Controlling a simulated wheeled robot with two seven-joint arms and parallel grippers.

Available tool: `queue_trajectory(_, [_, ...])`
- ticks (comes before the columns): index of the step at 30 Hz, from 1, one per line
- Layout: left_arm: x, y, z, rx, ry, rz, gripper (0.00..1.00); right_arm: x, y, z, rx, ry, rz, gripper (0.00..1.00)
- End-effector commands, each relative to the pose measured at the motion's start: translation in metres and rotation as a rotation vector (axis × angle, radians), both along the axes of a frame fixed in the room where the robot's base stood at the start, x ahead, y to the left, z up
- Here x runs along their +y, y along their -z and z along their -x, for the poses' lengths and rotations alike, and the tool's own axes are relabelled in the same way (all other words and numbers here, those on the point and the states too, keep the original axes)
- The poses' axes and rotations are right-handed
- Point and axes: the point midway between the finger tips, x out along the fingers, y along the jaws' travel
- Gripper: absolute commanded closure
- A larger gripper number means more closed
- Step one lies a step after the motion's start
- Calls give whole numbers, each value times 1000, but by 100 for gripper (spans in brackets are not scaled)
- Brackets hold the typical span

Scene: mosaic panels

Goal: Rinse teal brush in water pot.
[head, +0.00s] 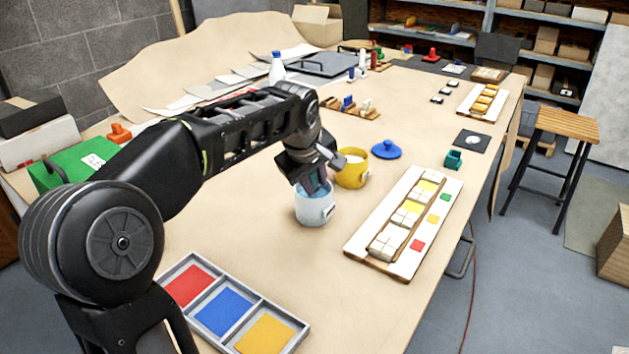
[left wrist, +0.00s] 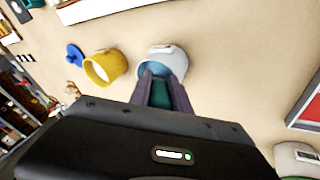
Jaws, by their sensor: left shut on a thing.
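My left gripper (head: 312,184) points down at the mouth of the water pot (head: 315,210), a white pot with a label and a pale blue inside. In the left wrist view the fingers (left wrist: 162,92) are shut on a teal thing (left wrist: 161,97), which I take to be the teal brush. Its lower end is hidden, so I cannot tell how deep it is in the pot. The water pot (left wrist: 168,56) also shows in that view, right at the fingertips. My right gripper is in neither view.
A yellow pot (head: 351,172) stands close behind the water pot, with a blue lid (head: 386,149) beside it. A mosaic panel (head: 358,240) with tiles lies to the right, near a teal block (head: 453,159). A tray with red, blue and yellow squares (head: 195,262) lies in front.

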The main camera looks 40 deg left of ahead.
Motion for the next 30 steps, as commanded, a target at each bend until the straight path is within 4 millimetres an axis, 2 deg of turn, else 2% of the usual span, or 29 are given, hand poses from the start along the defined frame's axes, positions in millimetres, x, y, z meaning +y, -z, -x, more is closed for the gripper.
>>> queue_trajectory(1, [0,-10,0,-3,1,0,100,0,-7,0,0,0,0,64])
queue_trajectory(3, [0,-17,-1,-4,0,-1,100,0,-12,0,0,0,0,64])
queue_trajectory(18, [0,-60,-1,-7,0,-2,100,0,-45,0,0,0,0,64])
queue_trajectory(30, [0,-63,-1,-7,0,-2,100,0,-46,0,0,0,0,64])
